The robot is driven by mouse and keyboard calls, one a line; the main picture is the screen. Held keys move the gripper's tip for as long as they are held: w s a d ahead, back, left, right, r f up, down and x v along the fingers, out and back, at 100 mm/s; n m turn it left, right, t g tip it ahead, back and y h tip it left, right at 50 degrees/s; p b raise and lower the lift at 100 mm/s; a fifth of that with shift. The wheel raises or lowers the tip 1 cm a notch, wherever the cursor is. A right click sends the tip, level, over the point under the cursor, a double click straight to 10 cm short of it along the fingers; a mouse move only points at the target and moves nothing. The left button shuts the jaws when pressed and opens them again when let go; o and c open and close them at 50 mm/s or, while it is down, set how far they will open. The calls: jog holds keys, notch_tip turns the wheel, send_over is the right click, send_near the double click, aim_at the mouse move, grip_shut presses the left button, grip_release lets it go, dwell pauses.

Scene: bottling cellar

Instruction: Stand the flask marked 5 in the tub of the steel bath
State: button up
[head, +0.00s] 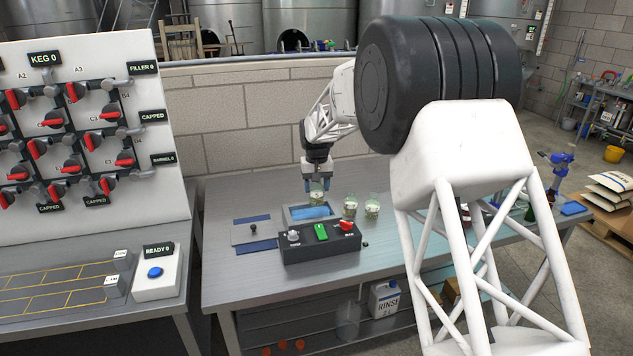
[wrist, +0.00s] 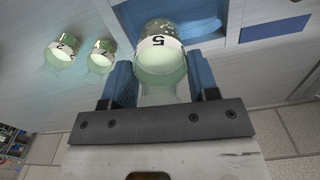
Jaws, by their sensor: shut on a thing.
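My gripper (head: 318,187) is shut on the flask marked 5 (wrist: 162,60). In the wrist view the flask sits between the two blue fingers (wrist: 160,78), its white band with the black 5 facing the camera. In the head view this flask (head: 316,198) hangs below the fingers, roughly upright, over or near the back of the steel bath's blue tub (head: 312,213). The tub also shows in the wrist view (wrist: 207,30), partly hidden behind the flask. I cannot tell how high the flask's base is above the tub.
Two similar flasks stand on the bench right of the tub (head: 350,207) (head: 372,205); one is marked 2 (wrist: 63,48). A grey panel with a black knob (head: 254,231) lies left of the tub. A control box (head: 320,242) with a green switch and red knob stands in front.

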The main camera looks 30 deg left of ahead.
aim_at(317, 206)
jog(key=shift+f, duration=0.6)
jog(key=shift+f, duration=3.6)
dwell(2.7)
jog(key=o, duration=1.3)
jog(key=shift+c, duration=0.2)
jog(key=shift+c, duration=0.2)
